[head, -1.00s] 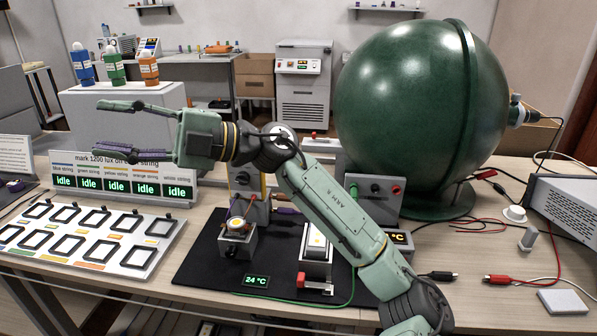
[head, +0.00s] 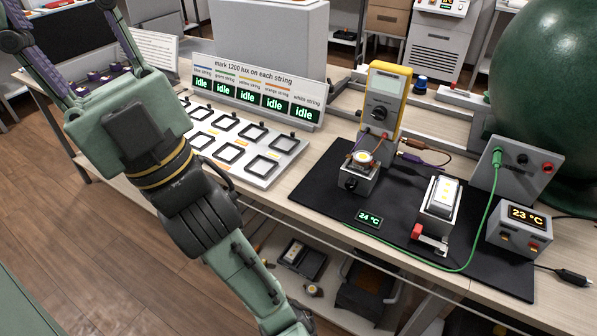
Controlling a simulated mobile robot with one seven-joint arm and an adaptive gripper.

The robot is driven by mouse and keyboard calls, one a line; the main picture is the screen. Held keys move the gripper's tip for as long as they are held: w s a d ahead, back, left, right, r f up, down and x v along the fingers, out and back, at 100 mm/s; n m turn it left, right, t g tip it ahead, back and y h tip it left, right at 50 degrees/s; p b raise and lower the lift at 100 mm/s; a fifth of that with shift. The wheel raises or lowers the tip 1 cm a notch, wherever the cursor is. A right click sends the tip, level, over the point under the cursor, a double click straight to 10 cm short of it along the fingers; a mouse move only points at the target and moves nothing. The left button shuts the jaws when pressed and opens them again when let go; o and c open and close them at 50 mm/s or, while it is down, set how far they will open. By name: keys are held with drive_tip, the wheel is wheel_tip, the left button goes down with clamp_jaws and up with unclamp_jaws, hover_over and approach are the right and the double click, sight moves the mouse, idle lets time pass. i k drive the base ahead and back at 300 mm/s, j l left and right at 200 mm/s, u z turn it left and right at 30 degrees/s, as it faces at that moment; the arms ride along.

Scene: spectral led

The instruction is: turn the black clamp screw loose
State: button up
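A small grey block fixture (head: 358,178) with a round yellow-white LED on top stands on the black mat (head: 320,189). A small dark round knob (head: 350,184) on its front face looks like the black clamp screw; how tight it sits cannot be told. My gripper (head: 58,18) is at the upper left, well apart from the fixture. Its purple-lined fingers are spread wide and point up and away, with nothing seen between them. The fingertips are partly cut off by the picture edge.
Right of the fixture stands a second holder (head: 437,212) with a red handle (head: 417,231). A yellow meter (head: 384,98) stands behind, with wires near the fixture. A green cable (head: 481,240) crosses the mat. Frames on a white panel (head: 289,147) lie left. A green sphere (head: 553,90) fills the back right.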

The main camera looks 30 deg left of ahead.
sight(351, 184)
drive_tip(key=l+u, duration=0.1)
drive_tip(key=u, duration=0.85)
drive_tip(key=l+u, duration=0.15)
drive_tip(key=u, duration=0.35)
drive_tip(key=k+l, duration=0.1)
drive_tip(key=l, duration=0.3)
drive_tip(key=k+l, duration=0.15)
drive_tip(key=l, duration=0.25)
drive_tip(key=k+l, duration=0.1)
drive_tip(key=l, duration=0.35)
drive_tip(key=k+l, duration=0.15)
drive_tip(key=l, duration=0.25)
